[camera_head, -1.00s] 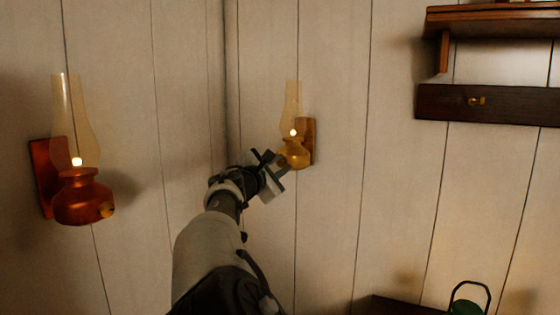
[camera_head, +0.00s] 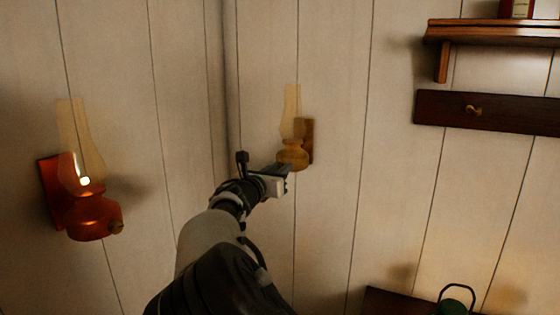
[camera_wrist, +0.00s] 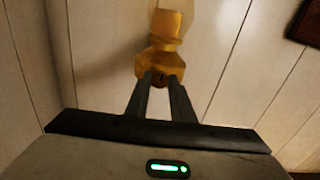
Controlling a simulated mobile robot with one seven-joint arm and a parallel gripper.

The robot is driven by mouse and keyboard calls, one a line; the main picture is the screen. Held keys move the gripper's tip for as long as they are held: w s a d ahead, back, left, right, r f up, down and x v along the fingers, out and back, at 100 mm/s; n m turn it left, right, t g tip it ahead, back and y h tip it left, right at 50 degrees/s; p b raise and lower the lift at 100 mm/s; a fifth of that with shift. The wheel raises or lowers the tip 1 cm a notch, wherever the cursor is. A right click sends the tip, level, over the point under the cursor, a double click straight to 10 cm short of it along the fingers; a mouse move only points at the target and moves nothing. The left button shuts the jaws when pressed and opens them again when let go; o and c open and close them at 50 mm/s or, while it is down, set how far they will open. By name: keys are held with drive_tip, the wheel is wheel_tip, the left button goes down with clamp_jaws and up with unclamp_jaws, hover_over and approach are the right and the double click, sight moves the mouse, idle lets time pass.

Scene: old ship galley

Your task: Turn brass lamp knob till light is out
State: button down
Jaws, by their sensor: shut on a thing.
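The brass lamp (camera_head: 293,153) hangs on a wall bracket near the corner; its glass chimney (camera_head: 292,105) is dark, with no flame glow. Its yellow base also shows in the wrist view (camera_wrist: 160,62). My gripper (camera_head: 284,172) reaches up to the front of this base. In the wrist view, my two fingers (camera_wrist: 161,80) are close together at the base, shut on the lamp knob, which is mostly hidden between the fingertips. In the head view, my gripper hides the knob.
A copper-red lamp (camera_head: 93,215) on the left wall is lit, with its own small knob (camera_head: 116,227). At right are a wooden shelf (camera_head: 490,33) and a dark peg board (camera_head: 510,117). A green lantern (camera_head: 453,305) stands low at right.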

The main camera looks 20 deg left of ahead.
drive_tip(key=shift+r+n+p, duration=0.2)
drive_tip(key=shift+n+p, duration=0.5)
drive_tip(key=shift+n, duration=0.1)
drive_tip(key=shift+f, duration=0.1)
drive_tip(key=c, duration=1.5)
unclamp_jaws()
drive_tip(key=shift+c, duration=0.2)
drive_tip(key=s+a+b, duration=0.1)
drive_tip(key=s+b, duration=0.1)
drive_tip(key=s, duration=1.5)
drive_tip(key=shift+s+a, duration=0.2)
